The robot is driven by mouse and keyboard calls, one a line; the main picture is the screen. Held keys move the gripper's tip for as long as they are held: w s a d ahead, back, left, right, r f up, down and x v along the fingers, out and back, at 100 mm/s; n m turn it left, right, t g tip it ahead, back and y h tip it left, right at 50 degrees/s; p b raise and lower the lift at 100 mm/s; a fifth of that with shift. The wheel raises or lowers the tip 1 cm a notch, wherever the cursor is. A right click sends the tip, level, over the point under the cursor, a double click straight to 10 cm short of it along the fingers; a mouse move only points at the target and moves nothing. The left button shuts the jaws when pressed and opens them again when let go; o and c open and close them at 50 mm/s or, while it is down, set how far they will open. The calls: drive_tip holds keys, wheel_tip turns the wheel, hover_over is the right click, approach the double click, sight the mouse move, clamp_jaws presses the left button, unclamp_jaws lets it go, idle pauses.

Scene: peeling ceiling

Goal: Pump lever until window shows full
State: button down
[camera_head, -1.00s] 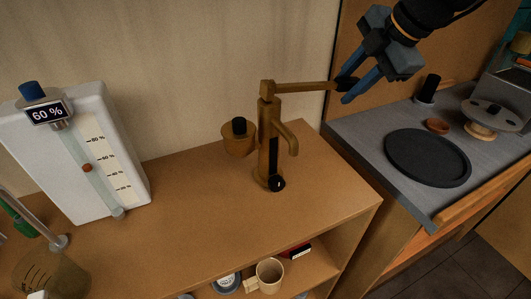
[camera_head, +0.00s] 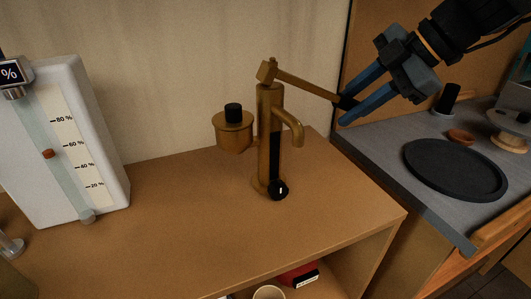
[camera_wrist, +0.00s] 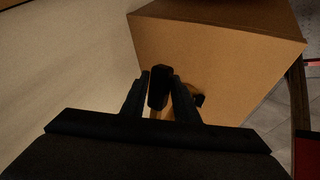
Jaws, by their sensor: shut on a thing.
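A brass pump (camera_head: 263,135) stands upright on the wooden cabinet top, with a spout on its right and a cup with a black knob (camera_head: 233,135) on its left. A dark upright strip (camera_head: 275,150) runs down its body; no fill level is readable in it. The pump's lever (camera_head: 305,86) slopes down to the right from the pump head. My gripper (camera_head: 343,109) is shut on the lever's black end grip (camera_head: 347,101). In the wrist view the dark grip (camera_wrist: 158,88) sits between the two fingers of my gripper (camera_wrist: 161,80).
A grey counter (camera_head: 395,175) with a black round plate (camera_head: 455,170) is at right. The wooden top (camera_head: 190,225) is clear in front.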

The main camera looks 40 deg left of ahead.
drive_tip(key=c, duration=2.5)
unclamp_jaws()
drive_tip(key=shift+s+a+f+m+g+y+b, duration=0.15)
drive_tip(key=shift+s+a+f+g+y+b, duration=0.15)
drive_tip(key=shift+f+b, duration=0.55)
drive_tip(key=shift+s+a+f+m+g+y+b, duration=0.1)
drive_tip(key=shift+s+f+g+y+b, duration=0.25)
drive_tip(key=shift+b, duration=0.9)
drive_tip(key=shift+s+a+f+m+g+y+b, duration=0.15)
drive_tip(key=shift+s+f+g+b, duration=0.3)
drive_tip(key=shift+f+b, duration=0.45)
drive_tip(key=shift+c, duration=0.2)
drive_tip(key=shift+r, duration=0.25)
clamp_jaws()
